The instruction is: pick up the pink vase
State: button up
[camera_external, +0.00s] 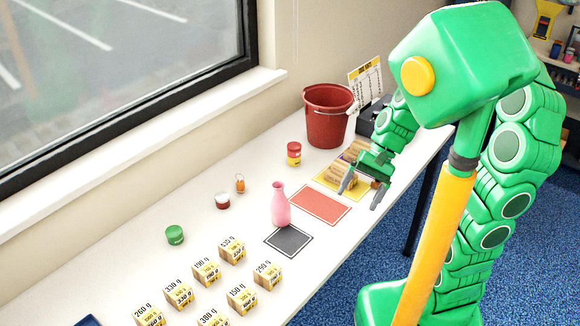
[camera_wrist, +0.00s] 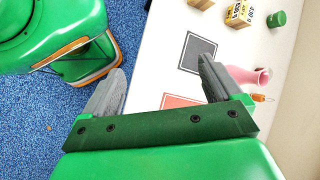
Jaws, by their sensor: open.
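The pink vase (camera_external: 280,205) stands upright on the white table, between the dark grey mat and the small jars. In the wrist view the vase (camera_wrist: 240,75) shows beyond the right finger, partly hidden by it. My gripper (camera_external: 362,190) is open and empty. It hangs near the table's front edge, over or beside the yellow mat, apart from the vase and to its right in the external view. Its two grey fingers (camera_wrist: 158,85) are spread wide in the wrist view, with the floor and the table edge between them.
Near the vase are the dark grey mat (camera_external: 289,240), a red mat (camera_external: 320,205), an amber bottle (camera_external: 240,184), a red-and-white jar (camera_external: 222,201) and a green tin (camera_external: 174,235). Several labelled boxes (camera_external: 241,298) stand in front. A red bucket (camera_external: 328,116) and red-yellow tin (camera_external: 294,154) stand behind.

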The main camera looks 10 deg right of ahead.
jog(key=w+a+f+m+y, duration=0.45)
jog(key=w+a+m, duration=0.2)
jog(key=a, duration=0.35)
jog(key=m+y, duration=0.3)
jog(key=m, duration=0.2)
send_near(275, 213)
jog(key=shift+w+a+f+h, duration=0.25)
jog(key=shift+a+f, duration=0.4)
jog(key=shift+f, duration=0.2)
jog(key=shift+w+a+f+m, duration=0.25)
jog(key=shift+f+m, duration=0.2)
jog(key=shift+f, duration=0.2)
jog(key=shift+r+x, duration=0.1)
jog(key=shift+x, duration=1.8)
jog(key=shift+r+x, duration=0.15)
jog(key=shift+x, duration=1.8)
jog(key=shift+w+a, duration=0.15)
jog(key=c, duration=1.2)
